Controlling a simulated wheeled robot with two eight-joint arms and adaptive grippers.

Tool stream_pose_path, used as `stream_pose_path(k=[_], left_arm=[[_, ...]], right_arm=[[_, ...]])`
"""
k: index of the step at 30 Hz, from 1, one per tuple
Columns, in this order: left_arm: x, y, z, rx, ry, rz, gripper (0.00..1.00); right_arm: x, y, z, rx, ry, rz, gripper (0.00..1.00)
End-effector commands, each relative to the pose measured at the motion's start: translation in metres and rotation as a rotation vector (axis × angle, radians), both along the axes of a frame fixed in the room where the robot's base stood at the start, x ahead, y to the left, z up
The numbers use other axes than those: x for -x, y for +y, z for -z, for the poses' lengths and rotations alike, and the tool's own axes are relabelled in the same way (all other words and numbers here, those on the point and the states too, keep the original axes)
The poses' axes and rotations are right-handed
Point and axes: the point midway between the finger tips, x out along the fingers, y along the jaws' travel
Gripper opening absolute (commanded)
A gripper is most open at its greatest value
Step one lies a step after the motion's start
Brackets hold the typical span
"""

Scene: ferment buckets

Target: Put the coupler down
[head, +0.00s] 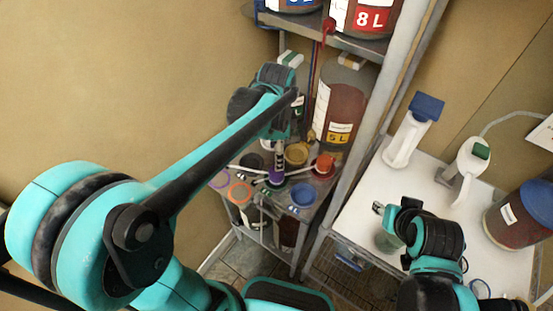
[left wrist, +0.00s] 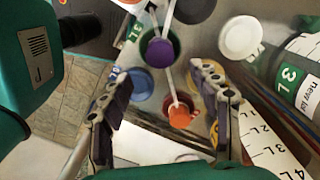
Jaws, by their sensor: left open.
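My left gripper (head: 279,148) reaches over a low cart of coloured lids and points down. In the left wrist view its two dark fingers (left wrist: 162,98) are spread wide with nothing between the tips. Below them an orange-red piece (left wrist: 180,114), possibly the coupler, sits on a dark red lid at the end of a white tube. It appears apart from both fingers. A purple piece (left wrist: 160,52) sits on a green lid at another tube. The red lid also shows in the head view (head: 325,165). My right gripper (head: 384,212) is over the white table; its jaws are too small to read.
A blue lid (left wrist: 135,84) and a yellow lid (head: 297,153) are close by. The white table (head: 362,205) holds white devices and a blue-lidded brown jar (head: 515,222).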

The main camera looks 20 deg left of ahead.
Motion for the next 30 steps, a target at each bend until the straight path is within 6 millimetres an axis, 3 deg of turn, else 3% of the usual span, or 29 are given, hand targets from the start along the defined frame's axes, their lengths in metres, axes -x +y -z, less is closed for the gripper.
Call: stream_pose_path(k=[3, 8, 15, 21, 30], left_arm=[[0.0, 0.0, -0.016, 0.0, 0.0, 0.0, 0.62], [0.006, 0.003, -0.025, 0.003, -0.026, -0.047, 0.62], [0.05, 0.023, -0.035, 0.07, -0.243, -0.453, 0.62], [0.085, 0.039, -0.029, 0.209, -0.439, -0.84, 0.62], [0.103, 0.047, -0.02, 0.346, -0.554, -1.093, 0.62]], right_arm=[[0.0, 0.0, -0.005, 0.0, 0.0, 0.0, 0.4], [0.0, 0.0, -0.006, 0.0, 0.0, 0.0, 0.4], [0.0, 0.0, -0.006, 0.0, 0.0, 0.0, 0.4], [0.0, 0.0, -0.006, 0.0, 0.0, 0.0, 0.4], [0.0, 0.0, -0.006, 0.0, 0.0, 0.0, 0.4]])
